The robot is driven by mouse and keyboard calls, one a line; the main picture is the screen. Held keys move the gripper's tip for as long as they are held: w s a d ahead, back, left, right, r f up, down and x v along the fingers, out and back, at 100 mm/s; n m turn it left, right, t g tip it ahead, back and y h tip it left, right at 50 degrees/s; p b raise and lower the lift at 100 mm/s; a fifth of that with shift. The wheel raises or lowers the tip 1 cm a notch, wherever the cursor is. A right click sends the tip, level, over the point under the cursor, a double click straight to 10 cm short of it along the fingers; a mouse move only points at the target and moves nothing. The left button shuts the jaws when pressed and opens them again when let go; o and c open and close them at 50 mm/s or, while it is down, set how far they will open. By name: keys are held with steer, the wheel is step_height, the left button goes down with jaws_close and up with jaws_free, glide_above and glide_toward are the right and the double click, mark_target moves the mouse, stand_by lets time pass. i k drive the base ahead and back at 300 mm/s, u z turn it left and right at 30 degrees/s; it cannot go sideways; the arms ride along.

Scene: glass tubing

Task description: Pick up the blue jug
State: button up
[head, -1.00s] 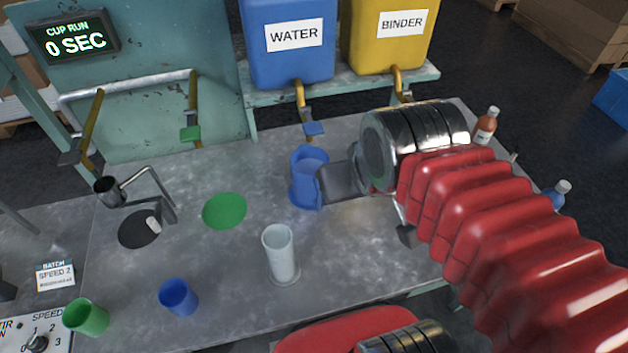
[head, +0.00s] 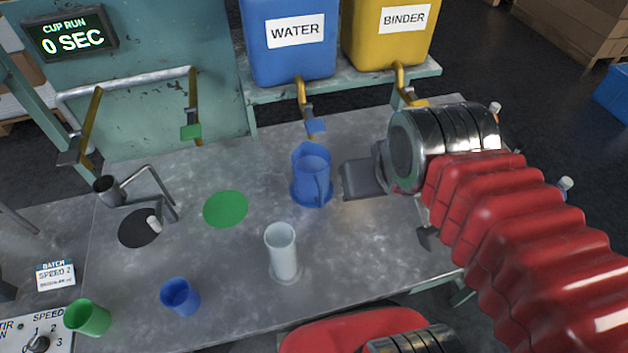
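The blue jug (head: 309,172) stands upright on the metal table, on a blue round mark or base, in the middle of the head view. Its handle faces toward the front right. My gripper (head: 347,181) is just right of the jug, pointing at it, with a narrow strip of bare table visible between them. I cannot tell whether its fingers are apart; they show as one grey block.
A clear cylinder (head: 282,252) stands in front of the jug. A blue cup (head: 180,297) and a green cup (head: 88,317) stand at the front left. Behind are a blue WATER tank (head: 288,60) and a yellow BINDER tank (head: 388,50). A green disc (head: 225,209) lies left on clear table.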

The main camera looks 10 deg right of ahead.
mark_target(310, 162)
steer(key=k, duration=2.3)
steer(key=u, duration=0.65)
steer(key=i, duration=1)
